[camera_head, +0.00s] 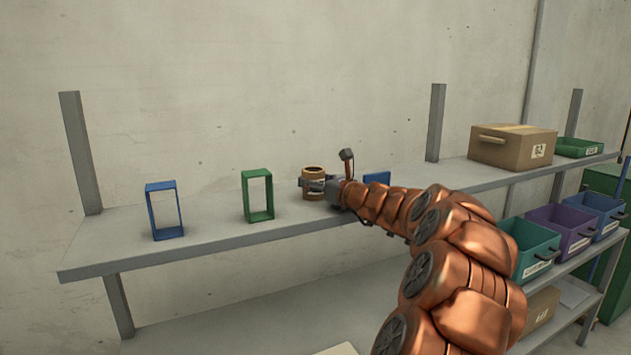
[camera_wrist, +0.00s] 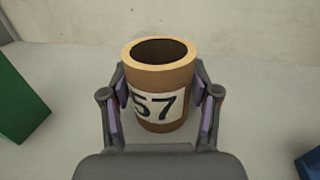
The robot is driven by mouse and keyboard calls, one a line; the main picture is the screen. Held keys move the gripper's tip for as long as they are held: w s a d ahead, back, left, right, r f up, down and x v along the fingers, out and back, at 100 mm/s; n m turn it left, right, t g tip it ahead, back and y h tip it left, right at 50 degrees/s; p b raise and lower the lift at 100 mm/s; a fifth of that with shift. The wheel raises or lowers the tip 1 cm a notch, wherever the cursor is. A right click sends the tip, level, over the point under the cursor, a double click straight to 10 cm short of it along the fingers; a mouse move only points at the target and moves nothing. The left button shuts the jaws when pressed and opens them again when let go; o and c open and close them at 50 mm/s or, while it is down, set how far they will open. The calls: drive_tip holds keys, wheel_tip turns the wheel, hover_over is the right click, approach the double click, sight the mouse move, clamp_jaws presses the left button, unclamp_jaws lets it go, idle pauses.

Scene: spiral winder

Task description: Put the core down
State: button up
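The core (camera_head: 314,170) is a brown cardboard tube with an open, hollow top. It is upright at the shelf, between a green frame and a blue one. In the wrist view the core (camera_wrist: 160,62) bears a white label reading "57". My gripper (camera_head: 308,185) has its fingers around the core. In the wrist view my gripper (camera_wrist: 162,95) has one finger on each side, with purple pads against or very near its wall. The core's base appears to be on or just above the shelf; I cannot tell which.
The grey shelf (camera_head: 215,232) has free room in front. A blue frame (camera_head: 164,210) and a green frame (camera_head: 257,195) stand left of the core. A blue piece (camera_head: 377,178) is just right. A cardboard box (camera_head: 512,147) and green tray (camera_head: 578,147) sit farther right.

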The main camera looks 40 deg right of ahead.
drive_tip(key=o, duration=0.5)
drive_tip(key=shift+c, duration=0.2)
drive_tip(key=shift+s+r, duration=0.1)
drive_tip(key=shift+r, duration=0.05)
drive_tip(key=s, duration=0.4)
drive_tip(key=s+b, duration=0.1)
drive_tip(key=s, duration=0.3)
drive_tip(key=s+a+b, duration=0.1)
drive_tip(key=s, duration=0.2)
drive_tip(key=shift+s, duration=0.4)
